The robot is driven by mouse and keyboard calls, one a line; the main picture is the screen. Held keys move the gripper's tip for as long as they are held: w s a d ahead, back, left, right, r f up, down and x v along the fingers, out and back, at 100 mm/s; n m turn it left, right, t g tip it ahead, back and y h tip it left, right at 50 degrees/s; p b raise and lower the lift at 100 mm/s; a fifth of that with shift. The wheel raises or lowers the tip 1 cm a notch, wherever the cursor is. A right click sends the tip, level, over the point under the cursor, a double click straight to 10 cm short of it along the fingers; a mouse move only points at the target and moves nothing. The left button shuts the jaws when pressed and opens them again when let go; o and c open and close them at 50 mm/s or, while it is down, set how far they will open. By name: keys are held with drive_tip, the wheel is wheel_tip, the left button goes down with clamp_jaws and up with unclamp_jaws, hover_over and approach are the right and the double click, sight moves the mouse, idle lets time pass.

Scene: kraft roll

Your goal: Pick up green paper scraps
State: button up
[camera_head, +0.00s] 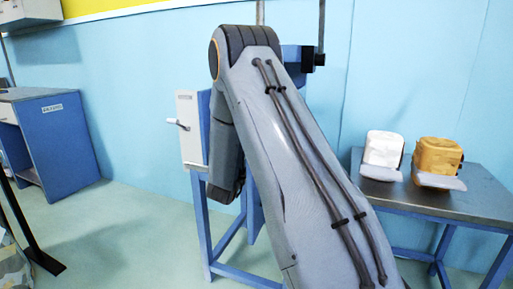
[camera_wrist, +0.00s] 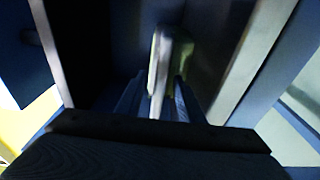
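In the wrist view my gripper (camera_wrist: 158,92) shows as two dark fingers set apart, pointing into a dark, box-like space. A pale upright thing (camera_wrist: 160,62) with a greenish right side (camera_wrist: 184,56) stands ahead of the fingers. Its narrow lower end reaches down between them, and I see no clear contact. The view is too dark and blurred to tell whether this is green paper scraps. No green scraps show clearly in the head view. There my arm fills the middle and hides my gripper.
Pale walls or rails (camera_wrist: 253,62) flank the dark space in the wrist view. In the head view, a blue frame (camera_head: 204,225) stands behind my arm. A table (camera_head: 480,194) with white and orange box-like things is at right, a blue cabinet (camera_head: 62,145) at left. Floor between is clear.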

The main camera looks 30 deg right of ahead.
drive_tip(key=shift+c, duration=0.4)
clamp_jaws()
drive_tip(key=shift+r, duration=0.1)
